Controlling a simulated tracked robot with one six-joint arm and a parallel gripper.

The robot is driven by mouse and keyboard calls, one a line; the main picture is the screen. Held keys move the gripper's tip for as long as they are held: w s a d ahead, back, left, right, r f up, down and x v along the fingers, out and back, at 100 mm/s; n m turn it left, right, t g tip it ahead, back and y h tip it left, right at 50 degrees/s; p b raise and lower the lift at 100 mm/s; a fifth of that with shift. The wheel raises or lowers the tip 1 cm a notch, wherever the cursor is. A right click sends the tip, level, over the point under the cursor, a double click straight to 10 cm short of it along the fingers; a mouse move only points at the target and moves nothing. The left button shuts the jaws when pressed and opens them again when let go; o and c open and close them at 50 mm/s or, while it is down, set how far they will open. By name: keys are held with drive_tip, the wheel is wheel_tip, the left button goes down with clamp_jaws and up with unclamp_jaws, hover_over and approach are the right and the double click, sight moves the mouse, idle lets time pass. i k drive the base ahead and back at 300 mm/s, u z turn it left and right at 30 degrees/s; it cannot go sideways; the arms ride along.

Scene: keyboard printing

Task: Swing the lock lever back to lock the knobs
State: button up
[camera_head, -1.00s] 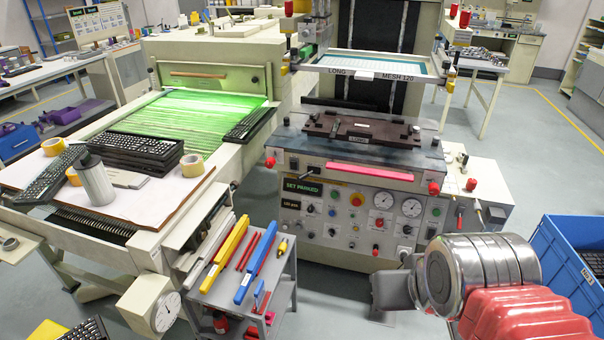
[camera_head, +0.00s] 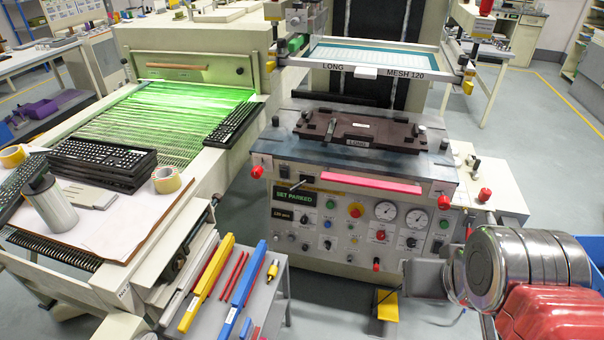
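The press (camera_head: 345,215) stands ahead. Red knobs sit at its left front corner (camera_head: 257,172), its right front corner (camera_head: 438,189) and on its right side (camera_head: 485,195). Another short lever shape stands on the dark fixture (camera_head: 365,129) on the press bed. I cannot tell which is the lock lever. My arm, with a silver cylinder and red bellows, fills the lower right.
A framed screen marked "MESH 120" (camera_head: 375,57) is above the bed. At left, a conveyor table (camera_head: 120,205) carries stacked keyboards (camera_head: 103,160). A tool cart (camera_head: 262,300) stands between them. A yellow pedal-like piece (camera_head: 387,305) is on the floor before the press. A blue bin (camera_head: 594,250) is partly hidden right.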

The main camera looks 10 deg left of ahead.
sight(298, 184)
drive_tip(key=u, duration=0.25)
drive_tip(key=i, duration=1.2)
drive_tip(key=u, duration=0.65)
